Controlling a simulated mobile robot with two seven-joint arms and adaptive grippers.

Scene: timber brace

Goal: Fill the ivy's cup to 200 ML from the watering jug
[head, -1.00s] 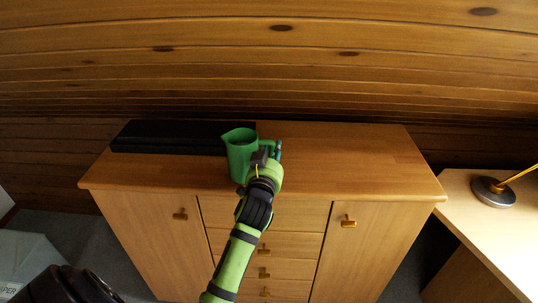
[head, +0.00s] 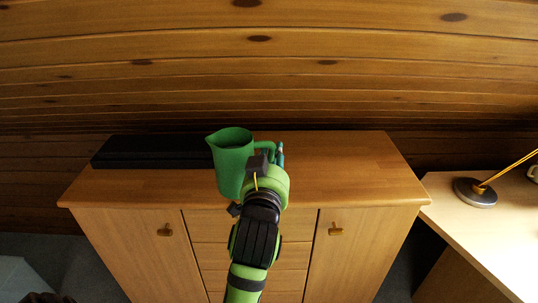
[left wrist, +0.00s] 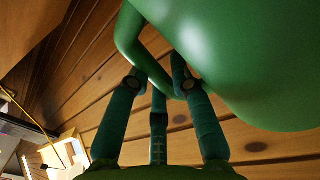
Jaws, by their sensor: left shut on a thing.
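The green watering jug (head: 231,165) shows in the head view, upright or nearly so, in front of the sideboard top, with its spout to the left. My left gripper (head: 274,152) is at the jug's right side, shut on its handle. In the left wrist view, the fingers (left wrist: 158,85) close around the green handle, and the jug's body (left wrist: 235,60) fills the upper right. The jug appears lifted; its underside is not visible. Any water inside cannot be made out. The ivy and its cup are not in view. My right gripper is not in view.
The wooden sideboard (head: 345,180) has a black flat box (head: 150,151) at its back left; its top right is clear. A pale desk (head: 480,235) with a lamp base (head: 475,192) stands on the right. A plank wall (head: 330,90) rises behind.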

